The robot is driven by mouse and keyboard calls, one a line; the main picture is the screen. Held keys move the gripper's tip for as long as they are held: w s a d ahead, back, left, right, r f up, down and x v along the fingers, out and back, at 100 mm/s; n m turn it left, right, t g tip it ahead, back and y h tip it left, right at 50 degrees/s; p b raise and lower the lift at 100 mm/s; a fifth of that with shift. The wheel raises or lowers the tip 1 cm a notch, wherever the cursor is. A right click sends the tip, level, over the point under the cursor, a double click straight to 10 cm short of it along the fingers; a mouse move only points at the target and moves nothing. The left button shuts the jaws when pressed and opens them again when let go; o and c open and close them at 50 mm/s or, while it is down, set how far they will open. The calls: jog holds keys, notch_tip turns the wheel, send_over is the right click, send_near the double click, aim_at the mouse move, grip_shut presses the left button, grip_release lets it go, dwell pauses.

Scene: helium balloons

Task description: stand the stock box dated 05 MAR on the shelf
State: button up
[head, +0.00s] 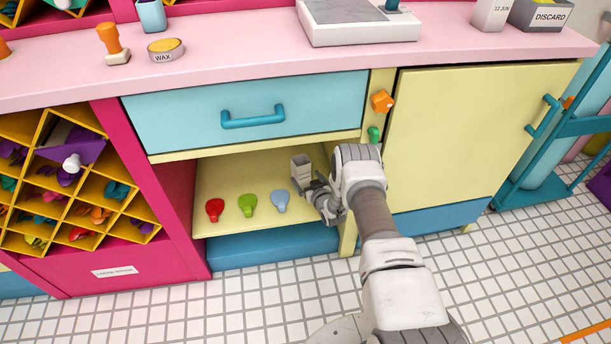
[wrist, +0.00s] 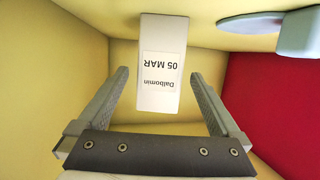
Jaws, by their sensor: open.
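The stock box (head: 301,167) is a small white-grey box in the open shelf compartment (head: 235,175) under the blue drawer. In the wrist view its label reads "Dalbomin 05 MAR" upside down (wrist: 163,75), and the box looks upright on the shelf. My gripper (head: 312,186) is at the right part of the compartment, close to the box. In the wrist view the open fingers appear one on each side of the box, with a gap at both sides. I cannot tell how far the box reaches between them.
The drawer (head: 245,112) is above and a yellow cupboard door (head: 475,140) is at right. A DISCARD bin (head: 541,14) stands on the pink counter.

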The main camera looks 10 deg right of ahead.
jog(key=shift+p+v, duration=1.8)
jog(key=shift+v, duration=0.85)
jog(key=s+p, duration=0.4)
jog(key=s, duration=0.6)
jog(key=shift+s, duration=0.15)
